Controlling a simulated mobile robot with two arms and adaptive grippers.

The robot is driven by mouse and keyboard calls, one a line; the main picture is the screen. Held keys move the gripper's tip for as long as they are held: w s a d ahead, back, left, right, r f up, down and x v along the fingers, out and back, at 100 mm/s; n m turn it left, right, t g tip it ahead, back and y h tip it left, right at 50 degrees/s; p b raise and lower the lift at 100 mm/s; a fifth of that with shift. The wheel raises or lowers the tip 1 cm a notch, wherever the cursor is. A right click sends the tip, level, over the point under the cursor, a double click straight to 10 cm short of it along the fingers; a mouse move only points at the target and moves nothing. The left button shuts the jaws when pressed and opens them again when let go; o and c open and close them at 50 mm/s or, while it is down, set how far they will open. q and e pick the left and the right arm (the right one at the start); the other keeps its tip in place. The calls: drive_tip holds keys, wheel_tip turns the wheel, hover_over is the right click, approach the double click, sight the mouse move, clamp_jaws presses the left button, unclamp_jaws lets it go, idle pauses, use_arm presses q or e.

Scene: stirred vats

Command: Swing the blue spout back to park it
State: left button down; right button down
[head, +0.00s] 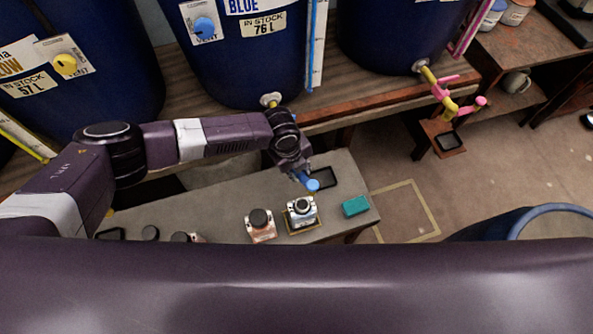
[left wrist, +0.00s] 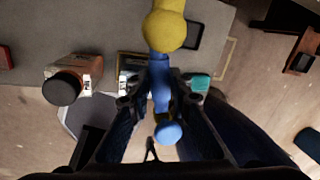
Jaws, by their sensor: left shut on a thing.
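The blue spout (head: 313,185) hangs below the middle dark blue vat (head: 245,70), which carries a BLUE label. Only its lower blue end shows past my left gripper (head: 300,172) in the head view. In the left wrist view the blue spout (left wrist: 159,72) runs between the fingers of my left gripper (left wrist: 160,92), which is shut on it. A yellow rounded part (left wrist: 165,30) is at its upper end and a blue knob (left wrist: 168,132) at its lower end. My right gripper is out of view.
A pink-handled yellow tap (head: 440,92) is on the right vat. Floor is open at right.

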use_arm(q)
drive_tip(key=w+d+n+y, duration=0.2)
drive_tip(key=w+n, duration=0.4)
drive_tip(key=n, duration=0.9)
drive_tip(key=shift+w+d+t, duration=0.4)
drive_tip(key=shift+d, duration=0.2)
drive_tip(key=shift+w+r+y, duration=0.1)
drive_tip(key=shift+y, duration=0.2)
drive_tip(key=c, duration=1.8)
unclamp_jaws()
drive_tip(key=shift+o, duration=0.2)
wheel_tip(320, 180, up, 12)
drive_tip(key=s, duration=0.2)
drive_tip(key=shift+d, duration=0.35)
drive_tip(key=shift+s+f, duration=0.2)
drive_tip(key=shift+f, duration=0.05)
